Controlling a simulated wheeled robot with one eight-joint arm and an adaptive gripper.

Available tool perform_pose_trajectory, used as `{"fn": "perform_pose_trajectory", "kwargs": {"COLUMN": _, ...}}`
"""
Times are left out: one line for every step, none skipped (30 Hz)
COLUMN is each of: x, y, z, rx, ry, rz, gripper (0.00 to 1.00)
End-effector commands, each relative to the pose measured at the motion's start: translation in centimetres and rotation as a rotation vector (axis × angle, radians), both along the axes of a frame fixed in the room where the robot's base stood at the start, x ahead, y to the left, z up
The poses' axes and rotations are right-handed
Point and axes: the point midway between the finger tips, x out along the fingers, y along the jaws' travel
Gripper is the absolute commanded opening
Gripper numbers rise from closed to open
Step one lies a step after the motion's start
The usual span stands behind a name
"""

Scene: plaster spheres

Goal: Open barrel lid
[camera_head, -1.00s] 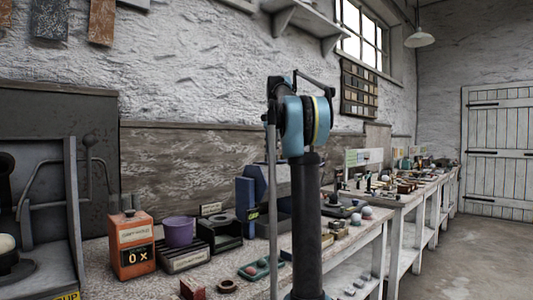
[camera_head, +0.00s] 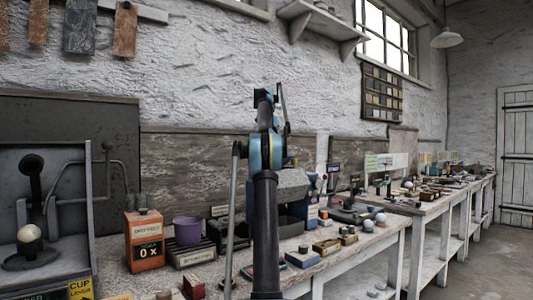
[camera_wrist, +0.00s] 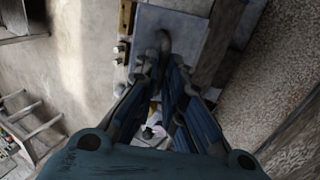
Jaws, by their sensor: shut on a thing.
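A grey, angular barrel (camera_head: 292,187) sits in a dark blue frame on the bench in the head view, partly hidden behind my arm. In the wrist view a flat grey-blue panel (camera_wrist: 180,22), which looks like the barrel lid, lies beyond my fingertips. A dark rounded handle (camera_wrist: 164,40) stands out from it. My gripper (camera_wrist: 158,66) is shut on this handle, its fingers close together at the panel's edge. The exact contact is dark and partly hidden by the fingers. My gripper is hidden in the head view.
An orange box (camera_head: 143,240), a purple cup (camera_head: 187,231) and a small blue box (camera_head: 302,258) stand on the bench near the barrel. A dark machine (camera_head: 60,215) stands at left. More benches run along the wall. Open floor (camera_head: 445,265) lies at right.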

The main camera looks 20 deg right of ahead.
Motion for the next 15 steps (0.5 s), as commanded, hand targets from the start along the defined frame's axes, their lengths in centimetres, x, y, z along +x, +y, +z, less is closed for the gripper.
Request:
{"fn": "perform_pose_trajectory", "kwargs": {"x": 0.11, "y": -0.26, "z": -0.01, "rx": -0.005, "ry": 0.015, "rz": -0.003, "gripper": 0.0}}
{"fn": "perform_pose_trajectory", "kwargs": {"x": 0.12, "y": -0.39, "z": -0.01, "rx": -0.009, "ry": 0.026, "rz": -0.005, "gripper": 0.0}}
{"fn": "perform_pose_trajectory", "kwargs": {"x": 0.14, "y": -0.51, "z": 0.01, "rx": -0.012, "ry": 0.037, "rz": -0.007, "gripper": 0.0}}
{"fn": "perform_pose_trajectory", "kwargs": {"x": 0.15, "y": -0.58, "z": 0.03, "rx": -0.015, "ry": 0.045, "rz": -0.008, "gripper": 0.0}}
{"fn": "perform_pose_trajectory", "kwargs": {"x": 0.16, "y": -0.64, "z": 0.04, "rx": -0.017, "ry": 0.052, "rz": -0.009, "gripper": 0.0}}
{"fn": "perform_pose_trajectory", "kwargs": {"x": 0.17, "y": -0.72, "z": 0.07, "rx": -0.021, "ry": 0.063, "rz": -0.01, "gripper": 0.0}}
{"fn": "perform_pose_trajectory", "kwargs": {"x": 0.18, "y": -0.77, "z": 0.09, "rx": -0.023, "ry": 0.068, "rz": -0.011, "gripper": 0.0}}
{"fn": "perform_pose_trajectory", "kwargs": {"x": 0.19, "y": -0.82, "z": 0.1, "rx": -0.025, "ry": 0.074, "rz": -0.012, "gripper": 0.0}}
{"fn": "perform_pose_trajectory", "kwargs": {"x": 0.2, "y": -0.86, "z": 0.11, "rx": -0.027, "ry": 0.079, "rz": -0.012, "gripper": 0.0}}
{"fn": "perform_pose_trajectory", "kwargs": {"x": 0.2, "y": -0.89, "z": 0.13, "rx": -0.028, "ry": 0.084, "rz": -0.013, "gripper": 0.0}}
{"fn": "perform_pose_trajectory", "kwargs": {"x": 0.19, "y": -0.92, "z": 0.13, "rx": -0.03, "ry": 0.088, "rz": -0.013, "gripper": 0.0}}
{"fn": "perform_pose_trajectory", "kwargs": {"x": 0.19, "y": -0.95, "z": 0.14, "rx": -0.03, "ry": 0.092, "rz": -0.013, "gripper": 0.0}}
{"fn": "perform_pose_trajectory", "kwargs": {"x": 0.19, "y": -0.98, "z": 0.14, "rx": -0.031, "ry": 0.095, "rz": -0.014, "gripper": 0.0}}
{"fn": "perform_pose_trajectory", "kwargs": {"x": 0.19, "y": -1.0, "z": 0.13, "rx": -0.031, "ry": 0.097, "rz": -0.015, "gripper": 0.0}}
{"fn": "perform_pose_trajectory", "kwargs": {"x": 0.19, "y": -1.04, "z": 0.14, "rx": -0.032, "ry": 0.099, "rz": -0.016, "gripper": 0.0}}
